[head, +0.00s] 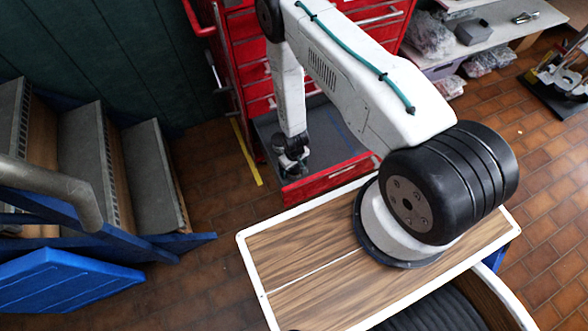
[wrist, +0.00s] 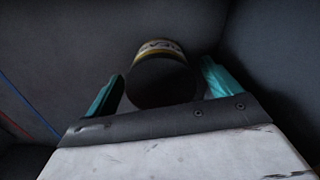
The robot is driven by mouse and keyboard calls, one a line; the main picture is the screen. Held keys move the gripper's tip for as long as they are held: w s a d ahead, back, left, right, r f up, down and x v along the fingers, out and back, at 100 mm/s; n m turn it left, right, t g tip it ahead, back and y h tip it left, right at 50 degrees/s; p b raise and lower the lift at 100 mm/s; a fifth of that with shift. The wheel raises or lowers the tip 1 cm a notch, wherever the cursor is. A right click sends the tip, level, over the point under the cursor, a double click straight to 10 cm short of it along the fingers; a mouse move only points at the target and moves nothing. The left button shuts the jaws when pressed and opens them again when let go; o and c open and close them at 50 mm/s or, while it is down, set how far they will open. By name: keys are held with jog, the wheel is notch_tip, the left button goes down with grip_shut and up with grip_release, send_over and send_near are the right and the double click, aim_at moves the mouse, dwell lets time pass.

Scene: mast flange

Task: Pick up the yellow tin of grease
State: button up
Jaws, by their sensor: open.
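The yellow tin of grease (wrist: 157,46) shows in the wrist view as a round tin with a yellow band, dark lettering and a dark round face turned to the camera. My gripper (wrist: 160,85) is open, with one teal finger on each side of the tin. I cannot tell whether either finger touches it. In the head view my gripper (head: 290,163) is down inside an open drawer (head: 330,180) of the red tool cabinet, and the tin is not visible there.
Grey drawer walls (wrist: 65,50) stand close around my gripper, with a corner at the right. The red cabinet (head: 242,60) rises behind the drawer. Blue-sided steps (head: 85,160) stand at the left. A shelf (head: 490,40) with bagged items stands at the upper right.

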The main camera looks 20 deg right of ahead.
jog(key=c, duration=1.2)
jog(key=shift+c, duration=0.2)
jog(key=shift+r, duration=0.15)
